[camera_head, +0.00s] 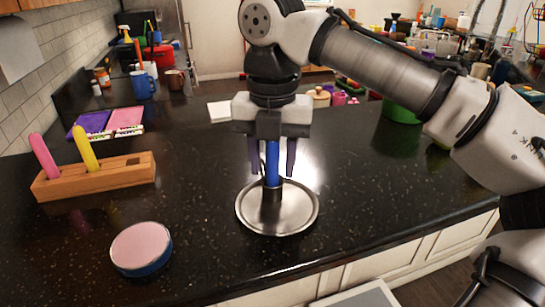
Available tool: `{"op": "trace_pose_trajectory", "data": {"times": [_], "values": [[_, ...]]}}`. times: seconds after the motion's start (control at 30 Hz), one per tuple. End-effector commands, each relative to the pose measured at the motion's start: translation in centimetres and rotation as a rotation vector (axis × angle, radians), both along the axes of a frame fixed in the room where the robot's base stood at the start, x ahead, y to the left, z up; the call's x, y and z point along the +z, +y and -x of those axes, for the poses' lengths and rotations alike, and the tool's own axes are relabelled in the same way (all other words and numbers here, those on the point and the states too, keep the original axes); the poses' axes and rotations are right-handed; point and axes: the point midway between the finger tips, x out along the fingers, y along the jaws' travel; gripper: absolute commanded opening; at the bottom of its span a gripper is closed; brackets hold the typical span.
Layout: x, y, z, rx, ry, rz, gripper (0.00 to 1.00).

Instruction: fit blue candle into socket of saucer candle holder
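The blue candle (272,165) stands upright over the middle of the saucer candle holder (300,215). Its lower end meets the dark socket (271,194) and appears to sit inside it; the exact depth is hidden. The holder is a round, shiny metal dish on the black counter. My gripper (272,168) points straight down above the holder, with one dark finger on each side of the candle. Narrow gaps show between the fingers and the candle, so the gripper looks open around it. The candle's top is hidden up between the fingers.
A wooden block (120,178) with a pink candle (43,156) and a yellow candle (85,148) stands at the left, one hole empty. A round pink-topped tin (141,247) lies front left. Purple and pink packs (126,118) and a blue mug (142,86) are behind.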

Motion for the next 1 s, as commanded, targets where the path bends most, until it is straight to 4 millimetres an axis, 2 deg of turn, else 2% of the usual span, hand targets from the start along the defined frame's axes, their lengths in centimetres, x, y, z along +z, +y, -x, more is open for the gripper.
{"op": "trace_pose_trajectory", "data": {"times": [0.33,0.47,0.7,0.8,1.0], "values": [[0.4,0.0,0.0,-0.001,-0.001,0.002,0.40],[2.7,0.1,-0.1,0.001,-0.002,-0.005,0.40],[8.6,0.0,0.0,-0.004,-0.002,0.003,0.40],[10.4,0.0,0.0,-0.003,-0.002,0.002,0.40],[12.2,0.0,0.0,-0.001,0.000,0.000,0.40]]}}
